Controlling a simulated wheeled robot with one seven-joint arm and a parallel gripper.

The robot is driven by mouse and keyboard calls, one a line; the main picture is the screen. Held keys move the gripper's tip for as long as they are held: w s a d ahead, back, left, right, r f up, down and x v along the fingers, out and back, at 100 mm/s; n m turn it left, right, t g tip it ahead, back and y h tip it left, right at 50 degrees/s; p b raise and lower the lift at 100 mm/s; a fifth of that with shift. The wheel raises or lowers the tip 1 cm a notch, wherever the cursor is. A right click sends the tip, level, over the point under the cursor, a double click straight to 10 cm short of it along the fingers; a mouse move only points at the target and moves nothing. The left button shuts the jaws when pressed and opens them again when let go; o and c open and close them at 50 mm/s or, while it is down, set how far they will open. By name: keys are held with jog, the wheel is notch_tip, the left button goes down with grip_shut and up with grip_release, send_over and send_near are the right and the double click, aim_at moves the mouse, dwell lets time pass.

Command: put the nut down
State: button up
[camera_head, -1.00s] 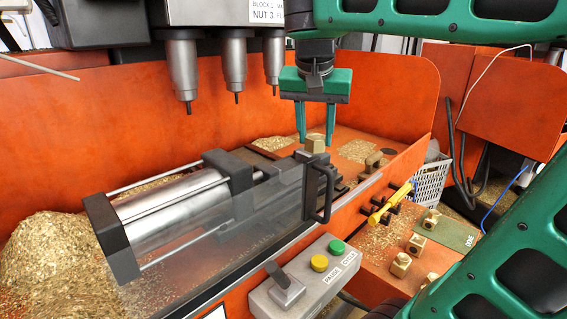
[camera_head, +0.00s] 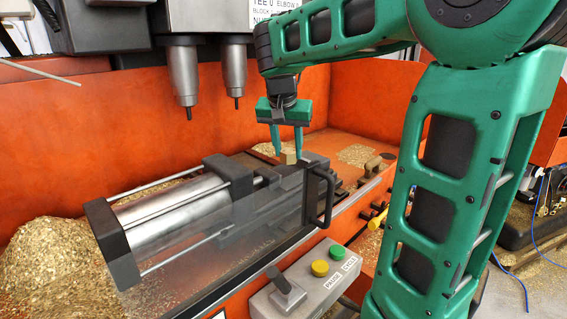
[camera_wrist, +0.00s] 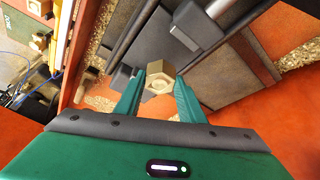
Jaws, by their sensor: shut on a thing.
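The brass nut (camera_head: 288,157) is held between the fingertips of my gripper (camera_head: 287,152), just beside the dark vise jaws. The fixture's dark jaw block (camera_wrist: 192,25) with a shiny rod lies just beyond the nut in the wrist view. I cannot tell whether the nut touches the surface beneath it.
A clear guard with a black handle (camera_head: 323,195) stands in front of the vise cylinder (camera_head: 175,207). Drill spindles (camera_head: 184,75) hang above at left. A button box (camera_head: 305,283) is in front. Brass chips (camera_head: 45,250) pile at left. A green mat (camera_wrist: 15,29) shows in the wrist view.

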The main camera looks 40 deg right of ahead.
aim_at(287, 154)
jog(key=shift+f, duration=1.85)
jog(key=shift+f, duration=0.1)
jog(key=o, duration=1.4)
jog(key=shift+c, duration=0.2)
jog(key=v, duration=1.2)
